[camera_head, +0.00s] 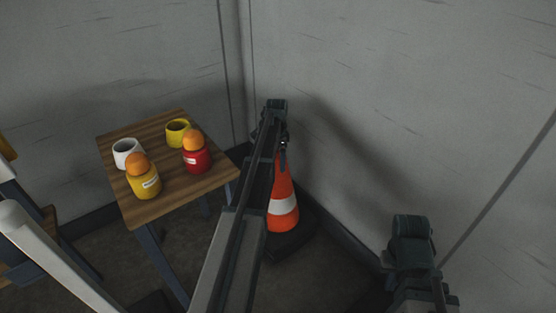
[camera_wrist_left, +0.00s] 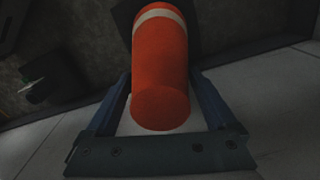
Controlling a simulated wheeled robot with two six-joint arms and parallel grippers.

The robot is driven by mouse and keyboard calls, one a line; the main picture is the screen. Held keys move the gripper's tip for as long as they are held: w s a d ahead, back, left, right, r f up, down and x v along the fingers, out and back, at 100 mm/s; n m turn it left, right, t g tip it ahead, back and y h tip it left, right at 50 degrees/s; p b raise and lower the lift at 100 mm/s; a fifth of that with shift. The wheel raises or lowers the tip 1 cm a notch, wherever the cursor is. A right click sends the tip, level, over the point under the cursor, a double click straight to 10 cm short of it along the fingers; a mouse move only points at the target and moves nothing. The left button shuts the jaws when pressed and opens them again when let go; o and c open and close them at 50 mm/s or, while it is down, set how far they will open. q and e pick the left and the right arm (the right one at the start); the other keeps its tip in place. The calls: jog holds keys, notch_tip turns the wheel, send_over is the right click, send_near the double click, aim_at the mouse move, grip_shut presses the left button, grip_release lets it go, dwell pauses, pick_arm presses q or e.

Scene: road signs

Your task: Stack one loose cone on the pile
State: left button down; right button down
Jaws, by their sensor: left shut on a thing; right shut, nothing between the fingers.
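An orange cone (camera_head: 283,205) with a white band stands upright near the wall corner in the head view. Its dark base (camera_head: 292,238) appears at or near the floor; I cannot tell whether it touches. My left gripper (camera_head: 283,150) is shut on the cone's upper part. In the left wrist view the cone (camera_wrist_left: 160,60) lies between the two fingers of the left gripper (camera_wrist_left: 162,85), its blunt tip towards the palm. My right gripper (camera_head: 438,290) is at the lower right, shut and empty, its fingertips barely discernible. No separate pile of cones is clearly visible.
A small wooden table (camera_head: 190,192) stands left of the cone. Grey walls (camera_head: 400,80) close in behind and to the right.

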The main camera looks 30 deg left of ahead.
pick_arm(q)
jog(key=shift+s+a, duration=0.1)
jog(key=shift+s, duration=0.05)
dwell(0.3)
grip_release()
jog(key=shift+r, duration=0.1)
notch_tip(320, 180, up, 14)
jog(key=p, duration=1.3)
jog(key=shift+s+a+p, duration=0.1)
jog(key=shift+p, duration=0.3)
jog(key=shift+f, duration=0.2)
